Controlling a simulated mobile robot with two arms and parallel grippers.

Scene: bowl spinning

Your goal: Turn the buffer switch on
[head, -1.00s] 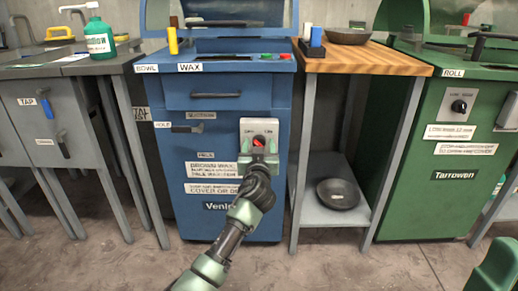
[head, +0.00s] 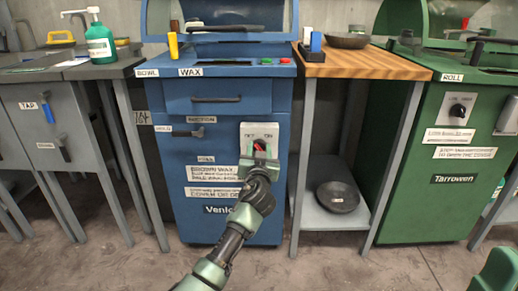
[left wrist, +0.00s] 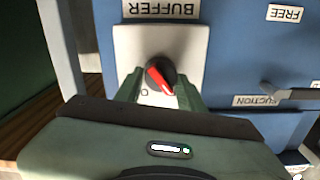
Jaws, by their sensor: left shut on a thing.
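The buffer switch is a grey plate (head: 259,132) on the front of the blue machine, with a black and red rotary knob (head: 260,146). In the left wrist view the knob (left wrist: 160,75) sits under an upside-down BUFFER label (left wrist: 161,9), and its red pointer slants to the lower right of the picture. An "O" mark is on the plate near the knob's lower left. My left gripper (head: 260,157) is shut on the knob; its green fingers (left wrist: 160,90) lie on either side of it in the left wrist view.
The blue machine (head: 228,102) has a drawer handle and a suction handle (left wrist: 292,93) beside the switch. A wooden-topped table (head: 370,64) with bowls stands right of it, then a green machine (head: 450,205). Grey cabinets are at left. The floor in front is clear.

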